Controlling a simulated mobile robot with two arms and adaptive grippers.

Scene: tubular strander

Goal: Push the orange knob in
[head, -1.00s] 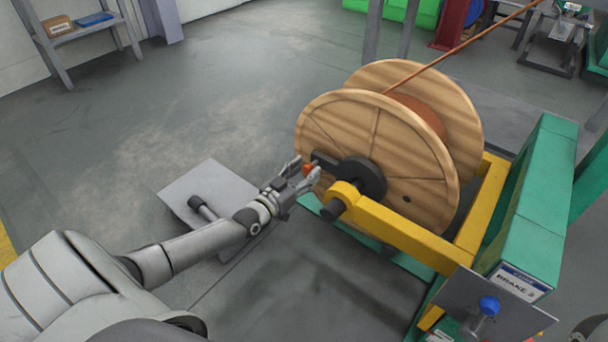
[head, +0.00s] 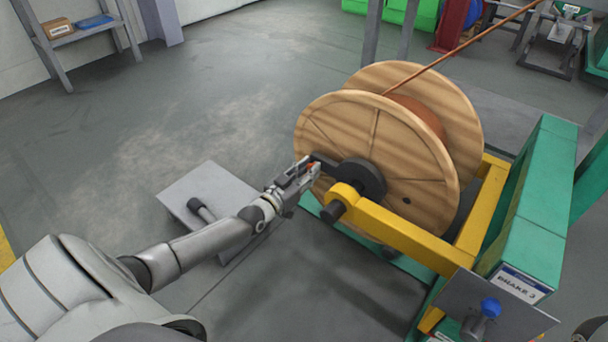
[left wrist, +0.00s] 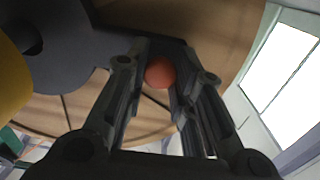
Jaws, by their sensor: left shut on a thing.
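The orange knob (left wrist: 160,73) sits between the two fingers of my left gripper (left wrist: 158,85) in the left wrist view. In the head view only a small part of the knob (head: 312,167) shows at the fingertips of my left gripper (head: 306,168), which is shut on it. The knob is at the end of a dark arm (head: 325,160) that joins the dark round hub (head: 360,180) on the front of the wooden spool.
The wooden spool (head: 330,125) carries copper-coloured wire and sits in a yellow cradle (head: 400,229). A green frame marked BRAKE 3 (head: 540,190) and a blue knob (head: 490,307) are at right. A grey plate with a pedal (head: 185,188) lies under my left arm.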

